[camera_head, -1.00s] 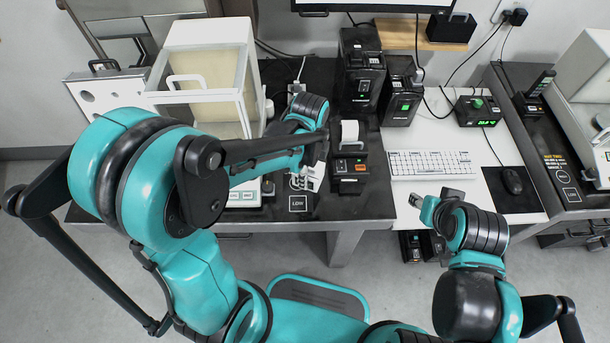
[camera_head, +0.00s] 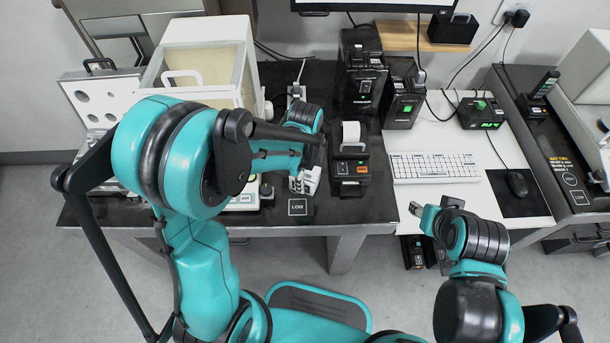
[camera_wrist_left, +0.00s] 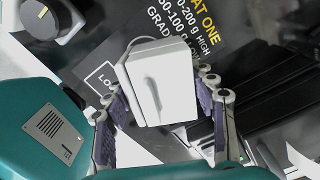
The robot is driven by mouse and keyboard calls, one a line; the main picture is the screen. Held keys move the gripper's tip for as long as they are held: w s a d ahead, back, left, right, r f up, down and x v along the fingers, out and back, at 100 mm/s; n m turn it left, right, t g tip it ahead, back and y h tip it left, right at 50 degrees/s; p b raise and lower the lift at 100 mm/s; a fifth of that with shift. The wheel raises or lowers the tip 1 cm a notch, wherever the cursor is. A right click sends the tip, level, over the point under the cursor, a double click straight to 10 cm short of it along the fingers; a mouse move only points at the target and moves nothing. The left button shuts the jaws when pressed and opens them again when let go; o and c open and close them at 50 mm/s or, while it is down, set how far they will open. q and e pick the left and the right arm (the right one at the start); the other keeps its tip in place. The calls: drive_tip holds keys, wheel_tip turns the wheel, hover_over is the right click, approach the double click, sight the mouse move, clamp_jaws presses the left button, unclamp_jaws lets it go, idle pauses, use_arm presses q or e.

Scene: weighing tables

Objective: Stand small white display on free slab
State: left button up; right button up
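The small white display (camera_wrist_left: 161,82), a pale box with a grey handle-like mark on its face, sits between the fingers of my left gripper (camera_wrist_left: 168,108) in the left wrist view. The purple pads press against its two sides. In the head view my left gripper (camera_head: 306,178) is over the front of the left table's black slab (camera_head: 335,211), just above the LOW mark (camera_head: 298,207). Whether the display touches the slab I cannot tell. Another black slab (camera_head: 545,150) is on the right table.
A label printer (camera_head: 350,168) stands right of my left gripper. Black devices (camera_head: 360,75) stand behind it. A glass-sided balance (camera_head: 205,65) is at the back left. The keyboard (camera_head: 435,167) and mouse (camera_head: 517,184) occupy the middle desk.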

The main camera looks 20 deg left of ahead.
use_arm(q)
drive_tip(key=o, duration=0.3)
drive_tip(key=shift+r, duration=0.15)
wheel_tip(320, 180, up, 11)
drive_tip(key=p, duration=0.4)
drive_tip(key=shift+p, duration=0.3)
drive_tip(key=s+a+r+n+t, duration=0.5)
drive_tip(key=s+n, duration=0.5)
drive_tip(key=n, duration=0.9)
drive_tip(key=shift+s+r+t, duration=0.2)
drive_tip(key=shift+r+t, duration=0.9)
drive_tip(key=shift+r, duration=0.55)
